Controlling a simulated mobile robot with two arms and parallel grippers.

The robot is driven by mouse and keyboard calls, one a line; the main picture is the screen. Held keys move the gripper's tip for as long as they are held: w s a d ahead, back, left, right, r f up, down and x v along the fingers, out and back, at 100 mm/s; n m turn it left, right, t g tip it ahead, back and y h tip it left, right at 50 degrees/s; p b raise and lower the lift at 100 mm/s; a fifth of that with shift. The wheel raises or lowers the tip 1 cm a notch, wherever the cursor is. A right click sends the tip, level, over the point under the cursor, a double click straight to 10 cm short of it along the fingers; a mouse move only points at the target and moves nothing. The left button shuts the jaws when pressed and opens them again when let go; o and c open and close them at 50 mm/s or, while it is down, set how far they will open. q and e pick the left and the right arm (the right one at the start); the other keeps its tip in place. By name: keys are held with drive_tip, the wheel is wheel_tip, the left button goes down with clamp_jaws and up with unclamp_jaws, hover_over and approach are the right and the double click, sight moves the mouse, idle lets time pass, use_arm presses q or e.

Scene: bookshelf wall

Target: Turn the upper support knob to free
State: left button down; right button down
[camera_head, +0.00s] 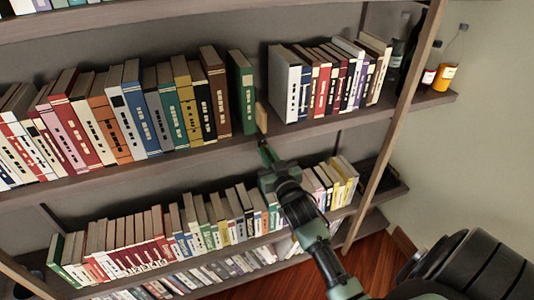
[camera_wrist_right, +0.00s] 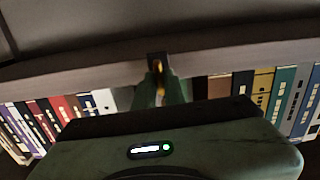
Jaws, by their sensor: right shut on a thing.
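The upper support knob shows in the right wrist view as a small yellow piece (camera_wrist_right: 158,68) in a dark mount at the shelf's front edge. My right gripper (camera_wrist_right: 160,88) has its green fingers shut on it from both sides. In the head view my right gripper (camera_head: 263,146) reaches up to the front edge of the upper book shelf (camera_head: 215,149), just below a tan upright block (camera_head: 261,117). The fingers hide most of the knob, and I cannot read its turn position. My left gripper is not in view.
A green book (camera_head: 241,90) stands beside the tan block, with a white book (camera_head: 284,84) across a gap to its right. Bottles, including an orange one (camera_head: 444,77), stand at the right end. A wooden post (camera_head: 398,120) rises to the right of my arm.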

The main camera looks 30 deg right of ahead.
drive_tip(key=n, duration=1.7)
drive_tip(key=shift+a+f, duration=0.2)
drive_tip(key=shift+f, duration=0.05)
drive_tip(key=shift+n, duration=0.4)
drive_tip(key=c, duration=1.5)
unclamp_jaws()
